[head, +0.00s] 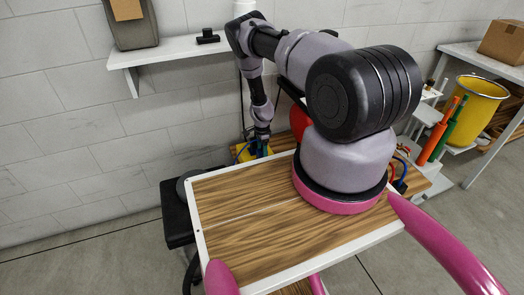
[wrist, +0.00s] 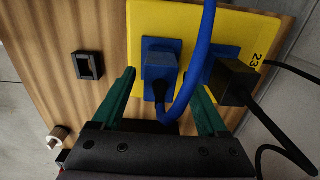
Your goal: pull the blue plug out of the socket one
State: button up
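In the wrist view, a yellow panel (wrist: 226,32) on a wooden board carries two blue sockets side by side. The blue plug (wrist: 160,68) sits in the left socket, and a blue cable (wrist: 190,85) loops from its lower end up past the top edge. My gripper (wrist: 168,84) is open, with one green finger on each side of the blue plug. Gaps show between the fingers and the plug. In the head view, my gripper (head: 260,146) is small at the yellow panel (head: 244,152), and the plug is too small to make out clearly.
A black plug (wrist: 238,82) with a black cable fills the right socket, close to my right finger. A black switch-like block (wrist: 88,65) is on the board to the left. A wall shelf (head: 185,50) stands behind my arm in the head view.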

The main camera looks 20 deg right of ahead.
grip_shut()
jog(key=shift+r, duration=0.15)
jog(key=shift+r, duration=2.75)
jog(key=shift+s, duration=0.15)
